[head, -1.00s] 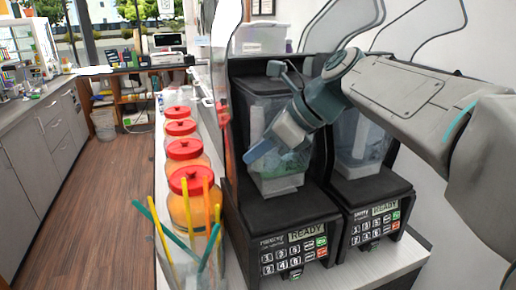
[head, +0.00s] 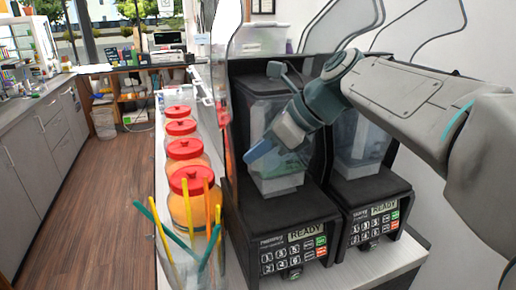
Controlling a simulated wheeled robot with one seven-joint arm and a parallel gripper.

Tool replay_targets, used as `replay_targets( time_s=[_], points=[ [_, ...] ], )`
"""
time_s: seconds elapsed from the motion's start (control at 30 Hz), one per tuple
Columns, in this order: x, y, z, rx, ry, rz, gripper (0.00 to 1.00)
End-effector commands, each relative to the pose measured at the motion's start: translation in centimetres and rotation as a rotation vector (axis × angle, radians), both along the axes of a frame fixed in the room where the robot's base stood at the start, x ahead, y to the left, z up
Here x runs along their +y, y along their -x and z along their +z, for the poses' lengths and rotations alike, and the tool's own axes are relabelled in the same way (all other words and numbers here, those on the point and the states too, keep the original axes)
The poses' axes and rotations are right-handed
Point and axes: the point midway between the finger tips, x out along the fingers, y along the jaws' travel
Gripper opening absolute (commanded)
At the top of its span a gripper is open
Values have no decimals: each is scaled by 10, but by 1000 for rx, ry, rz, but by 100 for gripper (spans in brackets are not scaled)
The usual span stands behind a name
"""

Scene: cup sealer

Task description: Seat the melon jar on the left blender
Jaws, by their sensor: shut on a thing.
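The left blender (head: 285,215) stands on the counter, its front panel reading READY. The gripper and wrist hide part of the jar. The jar's bottom is at the level of the black base; I cannot tell whether it is fully down in its seat.
The right blender (head: 375,210) stands close beside, with a clear jar (head: 360,150) on it. Several red-lidded jars (head: 190,180) line the counter at left. Colored straws (head: 190,230) stand in front of them. The open floor (head: 95,200) is further left.

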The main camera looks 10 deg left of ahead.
Motion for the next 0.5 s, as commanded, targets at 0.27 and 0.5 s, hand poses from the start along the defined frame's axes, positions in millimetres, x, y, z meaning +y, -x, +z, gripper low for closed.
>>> replay_targets(
  time_s=[0.27, 0.5],
  points=[
    [0, 0, -2, -10, -4, 0, 0],
    [0, 0, -6, -10, -4, 0, 0]
  ],
)
